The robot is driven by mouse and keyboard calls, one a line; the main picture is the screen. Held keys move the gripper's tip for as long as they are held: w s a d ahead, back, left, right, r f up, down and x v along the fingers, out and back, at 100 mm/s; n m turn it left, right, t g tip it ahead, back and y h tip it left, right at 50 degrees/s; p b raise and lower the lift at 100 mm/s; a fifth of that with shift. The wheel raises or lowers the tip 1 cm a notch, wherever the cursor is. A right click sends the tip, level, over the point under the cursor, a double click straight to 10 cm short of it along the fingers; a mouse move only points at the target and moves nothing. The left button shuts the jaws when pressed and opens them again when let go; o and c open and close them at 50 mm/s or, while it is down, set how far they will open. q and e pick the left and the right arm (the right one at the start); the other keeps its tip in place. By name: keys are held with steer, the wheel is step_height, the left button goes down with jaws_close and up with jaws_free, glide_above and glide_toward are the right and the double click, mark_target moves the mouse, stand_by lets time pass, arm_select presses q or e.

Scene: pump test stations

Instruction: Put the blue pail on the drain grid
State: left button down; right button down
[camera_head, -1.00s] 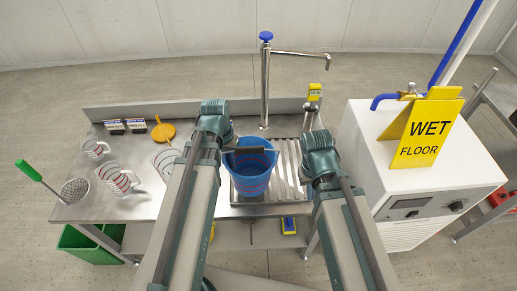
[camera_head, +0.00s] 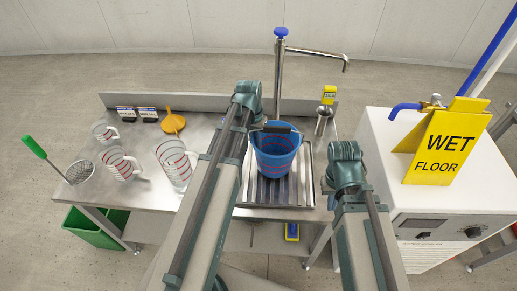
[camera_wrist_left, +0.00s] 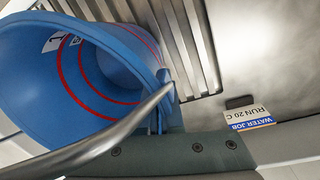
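The blue pail (camera_head: 275,160) is upright over the ribbed metal drain grid (camera_head: 250,196), in front of the tap. Its handle (camera_head: 277,127) stands raised. My left gripper (camera_head: 264,125) is at the handle and appears shut on it; its fingertips are largely hidden. In the left wrist view the pail (camera_wrist_left: 70,75) fills the left side, its handle bar (camera_wrist_left: 120,128) runs close to the camera, and grid slats (camera_wrist_left: 183,45) show behind it. I cannot tell whether the pail's base touches the grid. My right gripper (camera_head: 328,186) is right of the grid, mostly hidden by its arm.
A tall tap (camera_head: 279,75) stands behind the grid. Measuring jugs (camera_head: 172,162), a strainer (camera_head: 79,172) and an orange funnel (camera_head: 173,122) occupy the bench's left. A white cabinet with a wet floor sign (camera_head: 440,145) stands right. A green bin (camera_head: 95,228) is below.

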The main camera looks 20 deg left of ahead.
arm_select(q)
steer(key=shift+f, duration=0.65)
steer(key=shift+r, duration=0.1)
arm_select(e)
steer(key=shift+d+f, duration=0.1)
steer(key=shift+f, duration=0.45)
steer(key=shift+f, duration=0.1)
arm_select(q)
steer(key=c, duration=1.5)
jaws_free()
steer(key=shift+f+b, duration=0.2)
steer(key=shift+b, duration=0.1)
steer(key=o, duration=0.4)
steer(key=shift+r, duration=0.2)
